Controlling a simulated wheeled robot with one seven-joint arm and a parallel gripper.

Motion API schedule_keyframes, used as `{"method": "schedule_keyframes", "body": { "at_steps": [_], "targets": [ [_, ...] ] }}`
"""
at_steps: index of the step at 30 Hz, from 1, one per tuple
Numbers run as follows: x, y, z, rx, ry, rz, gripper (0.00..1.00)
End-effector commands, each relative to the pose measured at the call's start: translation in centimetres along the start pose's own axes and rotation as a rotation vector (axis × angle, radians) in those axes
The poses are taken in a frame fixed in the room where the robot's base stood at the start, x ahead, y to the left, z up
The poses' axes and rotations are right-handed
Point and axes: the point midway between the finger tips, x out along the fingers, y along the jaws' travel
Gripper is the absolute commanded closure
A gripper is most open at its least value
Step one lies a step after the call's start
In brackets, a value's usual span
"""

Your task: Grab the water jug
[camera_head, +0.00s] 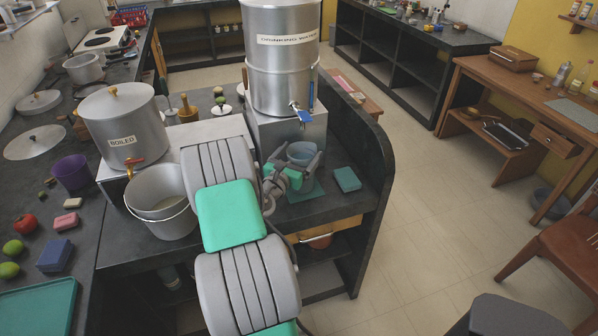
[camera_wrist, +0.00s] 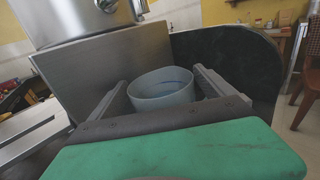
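The water jug (camera_head: 302,152) is a pale blue-grey round vessel with an open top. It stands below the tap of the large steel canister. It also shows in the wrist view (camera_wrist: 162,86), upright between the far ends of my two fingers. My gripper (camera_head: 294,164) reaches in low towards the jug from the front. In the wrist view my gripper (camera_wrist: 160,80) has its fingers wide apart, one on each side of the jug. I cannot tell whether they touch it. The jug's lower part is hidden by my gripper.
The steel canister (camera_head: 283,60) with a blue-handled tap (camera_head: 303,115) stands on a metal block (camera_head: 285,135) behind the jug. A "BOILED" pot (camera_head: 122,130) and a bucket (camera_head: 161,203) are to the left. A teal block (camera_head: 346,180) lies right, near a raised dark side panel (camera_head: 372,150).

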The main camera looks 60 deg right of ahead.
Motion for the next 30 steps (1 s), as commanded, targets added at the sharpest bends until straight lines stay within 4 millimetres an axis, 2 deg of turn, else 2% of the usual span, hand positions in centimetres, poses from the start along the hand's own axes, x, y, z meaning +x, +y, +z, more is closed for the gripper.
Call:
{"method": "schedule_keyframes", "body": {
  "at_steps": [2,30],
  "targets": [
    [-0.02,0.01,0.01,0.0,0.0,0.0,0.15],
    [-0.05,0.03,0.0,0.001,0.001,0.0,0.92]
  ]
}}
